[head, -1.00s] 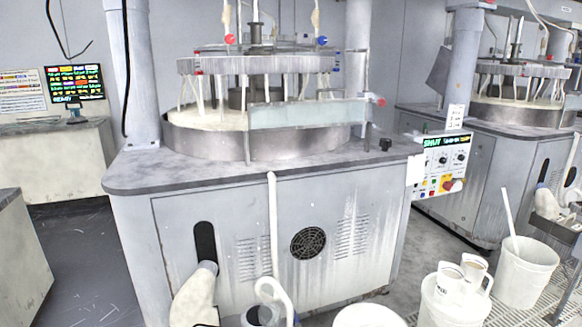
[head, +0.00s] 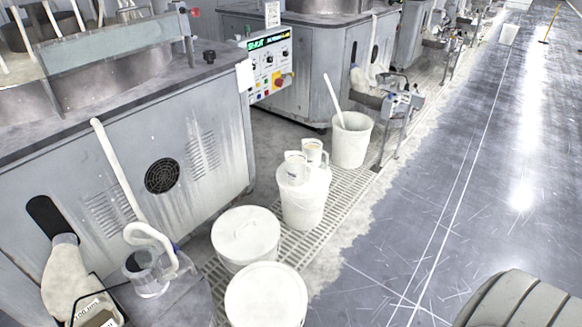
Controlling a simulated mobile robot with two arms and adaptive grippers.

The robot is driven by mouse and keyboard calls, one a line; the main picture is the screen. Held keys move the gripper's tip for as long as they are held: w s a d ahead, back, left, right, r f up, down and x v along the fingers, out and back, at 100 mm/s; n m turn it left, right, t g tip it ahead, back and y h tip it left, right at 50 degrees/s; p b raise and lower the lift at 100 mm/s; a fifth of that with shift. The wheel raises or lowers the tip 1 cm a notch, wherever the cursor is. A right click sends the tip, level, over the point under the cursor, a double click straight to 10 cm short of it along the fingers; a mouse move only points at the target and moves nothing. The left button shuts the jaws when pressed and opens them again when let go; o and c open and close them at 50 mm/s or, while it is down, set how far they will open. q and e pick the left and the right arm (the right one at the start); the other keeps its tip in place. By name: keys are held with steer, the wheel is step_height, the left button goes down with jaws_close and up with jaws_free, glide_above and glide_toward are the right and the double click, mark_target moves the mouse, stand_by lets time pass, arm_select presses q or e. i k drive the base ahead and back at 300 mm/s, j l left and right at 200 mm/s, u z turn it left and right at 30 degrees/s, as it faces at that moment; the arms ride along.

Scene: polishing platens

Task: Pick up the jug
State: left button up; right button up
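The front jug (head: 295,171) is on the left. The rear jug (head: 313,152) is a little behind it to the right, with a handle on its right side. Both look upright. I cannot tell which of them is the task's jug. Neither of my grippers is in view, and nothing is seen touching the jugs.
Two lidded white buckets (head: 246,236) (head: 266,296) stand in front. An open bucket (head: 352,140) with a stick stands behind. The grey polishing machine (head: 205,125) with a control panel (head: 270,62) is at left. The floor (head: 440,170) at right is clear.

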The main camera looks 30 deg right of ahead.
mark_target(296, 161)
steer(key=z, duration=1.5)
